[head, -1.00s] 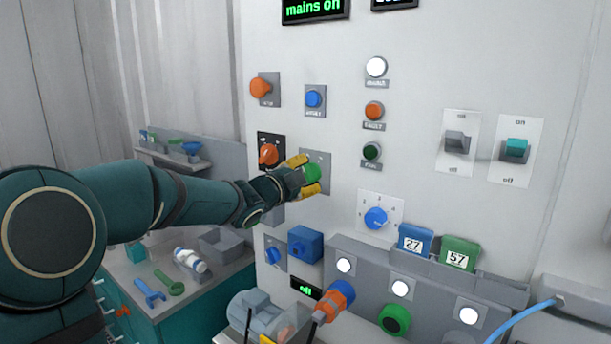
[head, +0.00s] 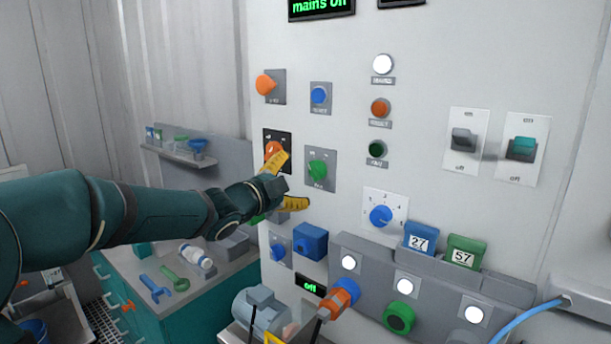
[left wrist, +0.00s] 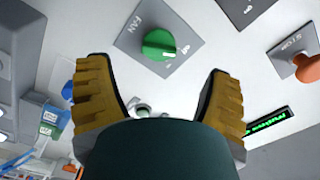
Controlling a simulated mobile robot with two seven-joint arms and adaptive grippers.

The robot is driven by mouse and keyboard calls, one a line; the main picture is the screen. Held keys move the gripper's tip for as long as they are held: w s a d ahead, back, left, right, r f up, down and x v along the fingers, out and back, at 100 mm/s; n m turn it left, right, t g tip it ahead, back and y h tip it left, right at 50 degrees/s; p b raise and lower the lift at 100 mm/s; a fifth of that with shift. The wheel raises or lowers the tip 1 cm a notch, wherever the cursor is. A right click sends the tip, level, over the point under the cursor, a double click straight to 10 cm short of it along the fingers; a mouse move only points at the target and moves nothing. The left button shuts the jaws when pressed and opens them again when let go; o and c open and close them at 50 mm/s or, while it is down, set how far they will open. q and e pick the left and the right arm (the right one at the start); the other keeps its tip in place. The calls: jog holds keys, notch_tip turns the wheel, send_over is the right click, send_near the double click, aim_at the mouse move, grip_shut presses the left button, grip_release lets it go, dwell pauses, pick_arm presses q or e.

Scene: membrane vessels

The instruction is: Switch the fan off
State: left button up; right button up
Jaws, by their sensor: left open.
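The fan knob is the green rotary knob (head: 318,170) on a grey plate on the white panel. In the left wrist view the green knob (left wrist: 158,45) shows close up, with the word FAN beside it and a pale mark on its face. I cannot read for certain which position it points to. My left gripper (head: 285,184) is open and empty, in front of the panel just left of and below the knob, apart from it. Its yellow fingers (left wrist: 158,100) are spread wide in the left wrist view. My right gripper is not in view.
An orange knob (head: 274,149) on a black plate sits close behind the upper finger. A blue box (head: 310,242) sticks out below the gripper. A blue dial (head: 381,216) and two rocker switches (head: 463,142) (head: 521,149) are farther right. A small display (head: 310,287) reads "off".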

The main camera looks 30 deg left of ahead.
pick_arm(q)
jog(key=s, duration=0.5)
jog(key=shift+a, duration=0.25)
dwell(0.3)
